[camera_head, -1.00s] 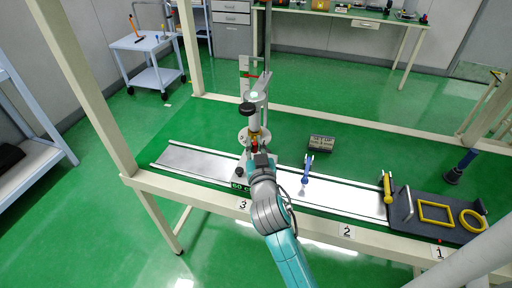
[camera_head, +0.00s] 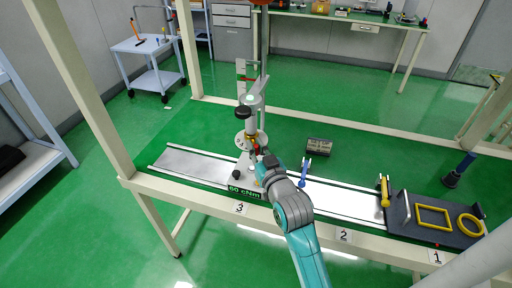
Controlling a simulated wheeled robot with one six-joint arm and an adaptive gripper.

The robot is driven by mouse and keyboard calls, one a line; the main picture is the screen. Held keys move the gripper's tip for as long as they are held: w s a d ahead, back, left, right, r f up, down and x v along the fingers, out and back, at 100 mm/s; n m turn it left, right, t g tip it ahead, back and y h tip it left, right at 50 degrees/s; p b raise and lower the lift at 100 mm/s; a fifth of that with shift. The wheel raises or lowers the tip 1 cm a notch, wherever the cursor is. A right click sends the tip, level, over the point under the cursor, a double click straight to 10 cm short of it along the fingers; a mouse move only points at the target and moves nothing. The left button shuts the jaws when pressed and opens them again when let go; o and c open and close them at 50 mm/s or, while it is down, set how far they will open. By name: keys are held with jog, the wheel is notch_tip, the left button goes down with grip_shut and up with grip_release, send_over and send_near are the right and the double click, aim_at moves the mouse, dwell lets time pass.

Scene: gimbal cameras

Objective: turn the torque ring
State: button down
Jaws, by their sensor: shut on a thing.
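The test stand (camera_head: 243,172) stands upright at the spot marked 3, with a column, a black knob and a white dial. A yellowish torque ring (camera_head: 262,137) sits around the column's middle, partly hidden. My gripper (camera_head: 258,150) reaches in from the lower right and is shut at the ring's front right side, near a small red part. The fingertips are small and partly hidden, so the exact contact is unclear. A readout (camera_head: 245,190) at the stand's foot shows "60 cNm".
A blue-handled tool (camera_head: 305,172) and a yellow tool (camera_head: 385,190) stand to the right. A dark tray (camera_head: 440,233) holds a yellow square frame and a yellow ring. The rail (camera_head: 195,163) left of the stand is clear.

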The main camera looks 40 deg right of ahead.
jog(key=c, duration=1.1)
grip_release()
jog(key=v, duration=1.2)
jog(key=s+a+f+n+y, duration=0.1)
jog(key=s+a+f, duration=0.3)
jog(key=s, duration=0.5)
jog(key=s+a+f+n+g+y, duration=0.1)
jog(key=s+a+f, duration=0.3)
jog(key=s, duration=0.6)
jog(key=s+a+f+n+g+y, duration=0.1)
jog(key=s+a+f+y, duration=0.2)
jog(key=s, duration=0.6)
jog(key=a+f, duration=0.1)
jog(key=a, duration=0.1)
jog(key=shift+s+a, duration=0.25)
jog(key=shift+s, duration=0.15)
